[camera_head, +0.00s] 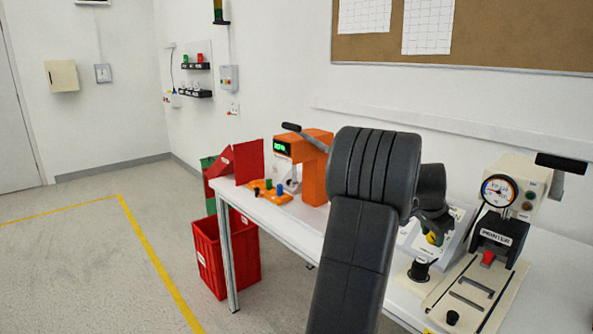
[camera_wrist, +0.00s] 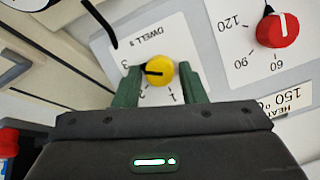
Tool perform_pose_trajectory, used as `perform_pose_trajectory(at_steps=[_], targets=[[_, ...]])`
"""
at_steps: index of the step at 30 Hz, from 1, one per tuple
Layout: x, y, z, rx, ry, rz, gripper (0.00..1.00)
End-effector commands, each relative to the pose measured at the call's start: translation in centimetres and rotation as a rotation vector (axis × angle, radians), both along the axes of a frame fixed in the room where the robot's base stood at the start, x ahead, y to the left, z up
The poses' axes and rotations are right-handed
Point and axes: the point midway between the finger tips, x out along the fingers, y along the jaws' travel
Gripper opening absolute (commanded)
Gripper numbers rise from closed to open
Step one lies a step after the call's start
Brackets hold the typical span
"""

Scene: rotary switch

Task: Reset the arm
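The yellow rotary knob (camera_wrist: 159,70) sits on a white dial plate (camera_wrist: 163,43) marked DWELL s. Its dark pointer line points left in the wrist view, toward the side of the 3 mark. My gripper (camera_wrist: 159,77) has its two green fingers on either side of the knob, with a small gap visible on each side, so it looks open and not clamped. In the head view the knob (camera_head: 432,238) shows partly below my gripper (camera_head: 434,222), and my dark arm hides much of the panel around it.
A red knob (camera_wrist: 277,30) on a heat dial is close to the right in the wrist view. The beige printer machine (camera_head: 505,220) with a lever stands right of the panel. An orange machine (camera_head: 313,165) stands left on the table. Floor left of the table is open.

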Motion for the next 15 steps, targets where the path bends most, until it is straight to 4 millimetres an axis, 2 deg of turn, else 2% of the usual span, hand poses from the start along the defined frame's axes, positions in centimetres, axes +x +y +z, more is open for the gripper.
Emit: perform_pose_trajectory(at_steps=[10,15], targets=[[-0.1,0.1,0.3,-0.001,0.0,0.001,0.37],[-0.6,0.7,1.9,0.001,-0.004,-0.004,0.37]])
